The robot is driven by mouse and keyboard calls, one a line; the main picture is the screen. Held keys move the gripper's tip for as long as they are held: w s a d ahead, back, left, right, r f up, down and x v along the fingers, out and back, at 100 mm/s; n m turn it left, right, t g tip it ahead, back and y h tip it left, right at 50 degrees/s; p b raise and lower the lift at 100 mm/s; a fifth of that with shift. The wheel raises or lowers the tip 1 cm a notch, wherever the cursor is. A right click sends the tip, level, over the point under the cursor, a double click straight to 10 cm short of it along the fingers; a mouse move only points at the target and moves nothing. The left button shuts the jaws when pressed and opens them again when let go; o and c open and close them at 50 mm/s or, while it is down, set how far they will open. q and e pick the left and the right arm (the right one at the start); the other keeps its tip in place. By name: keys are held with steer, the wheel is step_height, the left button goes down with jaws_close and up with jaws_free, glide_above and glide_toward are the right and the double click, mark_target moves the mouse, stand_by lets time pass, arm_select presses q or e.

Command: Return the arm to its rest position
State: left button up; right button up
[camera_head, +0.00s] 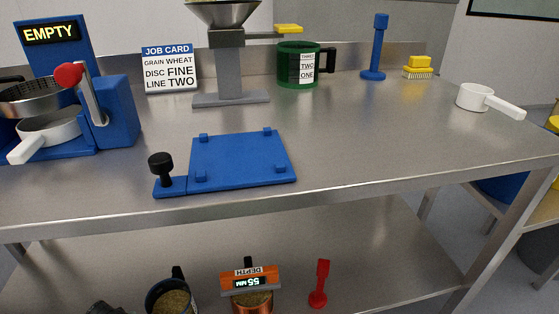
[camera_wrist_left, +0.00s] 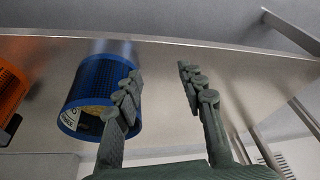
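My left gripper (camera_wrist_left: 158,92) is open in the left wrist view, its two dark fingers apart with nothing between them. A blue perforated canister (camera_wrist_left: 98,92) with a white label and tan contents stands just beside and behind the left-hand finger; I cannot tell if they touch. In the head view, a dark shape (camera_head: 104,307) at the bottom edge beside a grain-filled container (camera_head: 170,299) may be part of my left gripper. My right gripper is in neither view.
The steel bench top (camera_head: 350,135) carries a blue plate (camera_head: 240,158), a blue machine (camera_head: 115,112), a hopper stand (camera_head: 232,70), a green mug (camera_head: 294,65) and a white scoop (camera_head: 478,98). The lower shelf (camera_head: 375,245) holds an orange depth gauge (camera_head: 250,279) and a red tool (camera_head: 319,283).

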arm_select(q)
steer(key=s+a+f+m+y, duration=0.2)
steer(key=s+a+f+m, duration=0.3)
steer(key=s+a+m, duration=0.55)
steer(key=d+f+h, duration=0.1)
steer(key=d+f, duration=0.2)
steer(key=d, duration=0.8)
steer(key=d+f+n+h, duration=0.1)
steer(key=d+f, duration=0.3)
steer(key=d, duration=0.7)
steer(key=shift+s+d+h, duration=0.15)
steer(key=shift+s+h, duration=0.1)
steer(key=shift+h, duration=0.55)
